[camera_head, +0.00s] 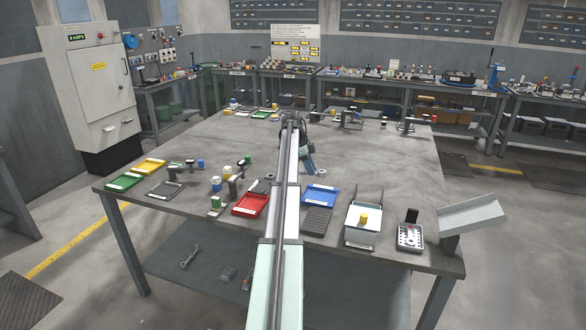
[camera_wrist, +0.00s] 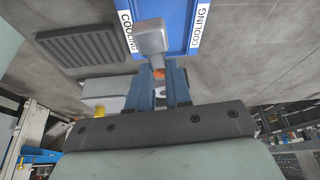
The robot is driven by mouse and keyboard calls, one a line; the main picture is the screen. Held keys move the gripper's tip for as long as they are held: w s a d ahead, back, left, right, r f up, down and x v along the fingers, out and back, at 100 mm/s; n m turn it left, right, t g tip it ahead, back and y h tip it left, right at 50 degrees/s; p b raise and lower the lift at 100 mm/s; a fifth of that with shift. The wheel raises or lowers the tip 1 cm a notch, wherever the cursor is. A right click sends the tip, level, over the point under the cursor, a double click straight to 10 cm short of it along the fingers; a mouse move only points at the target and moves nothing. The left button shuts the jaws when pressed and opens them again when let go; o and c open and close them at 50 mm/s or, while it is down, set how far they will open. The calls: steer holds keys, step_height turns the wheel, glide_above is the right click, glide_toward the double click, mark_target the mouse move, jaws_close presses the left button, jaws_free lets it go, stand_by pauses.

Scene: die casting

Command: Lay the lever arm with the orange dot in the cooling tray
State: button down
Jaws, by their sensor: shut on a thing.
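My gripper (camera_wrist: 158,76) is shut on the grey lever arm (camera_wrist: 150,38) in the wrist view. The orange dot (camera_wrist: 158,73) shows at the lever arm's lower end, between the blue fingers. The lever arm overlaps the blue cooling tray (camera_wrist: 178,12), which has white "COOLING" labels; I cannot tell how high it is held above it. In the head view the blue cooling tray (camera_head: 321,194) lies right of my arm. My gripper (camera_head: 309,170) is just beyond the tray's far left corner, and the lever arm cannot be made out there.
A dark ribbed mat (camera_head: 317,221) lies in front of the blue tray. A grey box with a yellow knob (camera_head: 363,228) stands to its right. A red tray (camera_head: 249,205) lies left of my arm. The table's middle right (camera_head: 385,165) is clear.

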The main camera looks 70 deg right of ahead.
mark_target(319, 173)
steer(key=shift+m+y, duration=0.3)
steer(key=shift+m, duration=0.4)
steer(key=s+f, duration=0.1)
steer(key=s+d+f, duration=0.1)
steer(key=s+f, duration=0.1)
steer(key=shift+s+d+f, duration=0.1)
steer(key=shift+s+d, duration=0.15)
steer(key=shift+f, duration=3.1)
steer(key=shift+f, duration=0.8)
steer(key=c, duration=0.6)
jaws_free()
steer(key=shift+c, duration=0.2)
steer(key=shift+r, duration=0.15)
steer(key=shift+r, duration=3.85)
steer(key=shift+w, duration=0.1)
